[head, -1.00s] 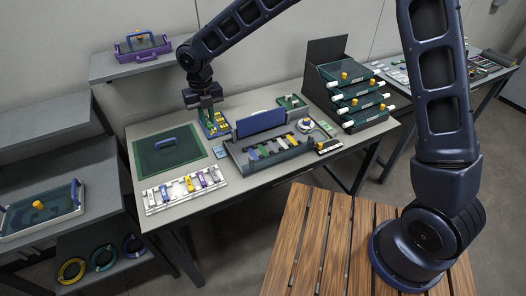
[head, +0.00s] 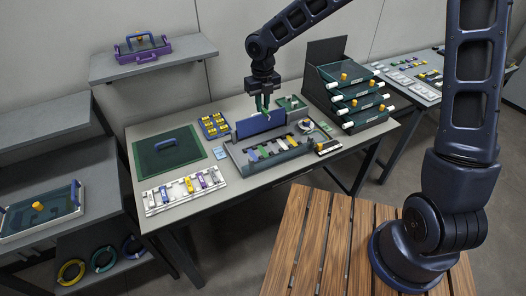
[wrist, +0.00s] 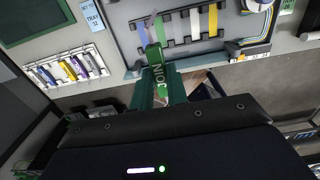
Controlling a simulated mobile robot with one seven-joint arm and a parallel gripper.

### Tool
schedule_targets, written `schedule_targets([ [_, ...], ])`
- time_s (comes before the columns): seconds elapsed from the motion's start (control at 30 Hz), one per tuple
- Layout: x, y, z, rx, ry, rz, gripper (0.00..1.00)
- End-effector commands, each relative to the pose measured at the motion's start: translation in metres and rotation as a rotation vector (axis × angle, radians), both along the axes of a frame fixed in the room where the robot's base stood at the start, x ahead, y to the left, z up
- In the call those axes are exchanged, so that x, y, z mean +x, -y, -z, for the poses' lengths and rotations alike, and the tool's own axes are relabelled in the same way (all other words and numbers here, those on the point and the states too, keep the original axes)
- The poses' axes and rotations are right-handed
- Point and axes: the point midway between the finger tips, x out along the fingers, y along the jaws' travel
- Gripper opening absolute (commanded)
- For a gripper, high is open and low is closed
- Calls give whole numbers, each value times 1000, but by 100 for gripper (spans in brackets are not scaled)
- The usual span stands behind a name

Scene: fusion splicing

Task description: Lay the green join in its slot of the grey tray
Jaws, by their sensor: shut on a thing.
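My gripper (head: 264,112) is shut on the green join (wrist: 156,80), which shows the white letters JOIN between the green fingers in the wrist view. In the head view it hangs above the back of the grey tray (head: 236,158), by the upright blue panel. The join is held in the air, apart from the tray floor as far as I can tell. The grey tray also shows in the wrist view (wrist: 126,40), with green, white and grey strips lying across it. I cannot tell which slot is the join's own.
A blue rack with yellow pieces (head: 214,125) stands left of the grey tray. A white tray of coloured pieces (head: 160,205) lies at the front left, below a green mat (head: 150,165). The upright blue panel (head: 247,127) and stacked dark trays (head: 350,95) rise nearby.

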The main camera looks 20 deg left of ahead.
Motion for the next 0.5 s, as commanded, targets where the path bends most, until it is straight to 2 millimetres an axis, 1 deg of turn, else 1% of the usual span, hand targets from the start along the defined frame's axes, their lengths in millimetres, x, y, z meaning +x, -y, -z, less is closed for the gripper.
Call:
schedule_targets([
  [0.07, 0, 2, 8, -2, -2, -1, 0],
  [0.17, -1, 2, 27, -4, -4, -1, 0],
  [0.5, -1, 1, 101, -4, -3, -2, 0],
])
